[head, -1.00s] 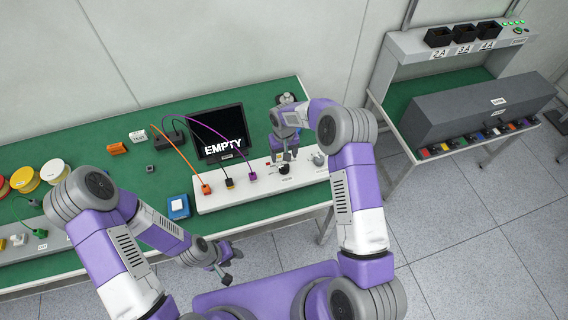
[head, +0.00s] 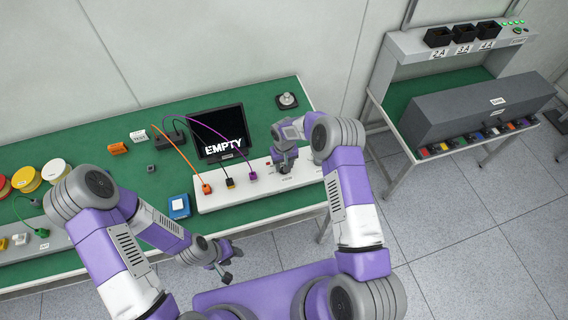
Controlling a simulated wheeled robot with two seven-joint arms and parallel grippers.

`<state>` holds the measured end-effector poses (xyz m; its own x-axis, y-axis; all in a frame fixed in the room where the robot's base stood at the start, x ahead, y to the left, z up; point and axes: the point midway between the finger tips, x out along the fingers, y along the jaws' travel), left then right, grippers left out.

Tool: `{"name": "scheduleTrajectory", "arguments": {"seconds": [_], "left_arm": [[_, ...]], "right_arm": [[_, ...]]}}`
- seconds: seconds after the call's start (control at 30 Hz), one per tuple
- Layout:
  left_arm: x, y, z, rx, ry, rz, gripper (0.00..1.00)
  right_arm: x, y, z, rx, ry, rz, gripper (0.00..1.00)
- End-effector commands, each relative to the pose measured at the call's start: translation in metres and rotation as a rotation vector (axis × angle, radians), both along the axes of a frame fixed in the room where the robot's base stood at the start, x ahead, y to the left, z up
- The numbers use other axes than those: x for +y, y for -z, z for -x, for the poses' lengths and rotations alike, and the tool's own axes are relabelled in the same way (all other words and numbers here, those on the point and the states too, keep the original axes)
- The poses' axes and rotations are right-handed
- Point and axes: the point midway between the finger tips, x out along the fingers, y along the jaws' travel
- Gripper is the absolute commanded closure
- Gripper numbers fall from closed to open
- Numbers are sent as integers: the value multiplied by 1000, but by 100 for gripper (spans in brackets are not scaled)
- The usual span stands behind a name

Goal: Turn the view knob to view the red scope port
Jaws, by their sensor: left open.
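The white scope panel (head: 218,199) lies along the front of the green bench. Orange (head: 207,188), black-and-yellow (head: 230,184) and purple (head: 252,176) plugs sit in it, and a small red part (head: 268,162) shows to their right. The black monitor (head: 219,132) behind reads "EMPTY". My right gripper (head: 284,168) points down over the panel's right part, where it hides the black knob. Whether it touches or grips the knob cannot be told. My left gripper (head: 226,272) is open and empty, in front of the bench, away from the panel.
A blue-and-white block (head: 179,206) lies left of the panel. A round grey-black device (head: 287,101) sits at the bench's back right. Yellow and red spools (head: 54,171) are at the left. A second bench with a long grey box (head: 470,105) stands at the right.

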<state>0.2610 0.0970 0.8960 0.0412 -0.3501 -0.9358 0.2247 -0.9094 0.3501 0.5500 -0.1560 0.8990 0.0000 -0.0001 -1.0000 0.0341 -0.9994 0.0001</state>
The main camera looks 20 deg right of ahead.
Motion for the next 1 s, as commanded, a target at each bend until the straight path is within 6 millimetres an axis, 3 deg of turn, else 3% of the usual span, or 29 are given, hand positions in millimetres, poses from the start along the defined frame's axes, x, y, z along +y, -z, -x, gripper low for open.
{"name": "scheduleTrajectory", "arguments": {"seconds": [0.03, 0.17, 0.57, 1.0], "left_arm": [[0, 0, 0, 0, 0, 0, 57], [0, 0, 0, 0, 0, 0, 57], [0, 15, 0, 0, 0, 0, 57], [0, 56, 0, 0, 0, 0, 57]], "right_arm": [[0, 0, 0, 0, 0, 0, 67], [0, 0, 0, 0, 0, 0, 86], [0, 2, -1, -2, 88, 1, 86], [0, 2, -1, -4, 438, 0, 86]]}}
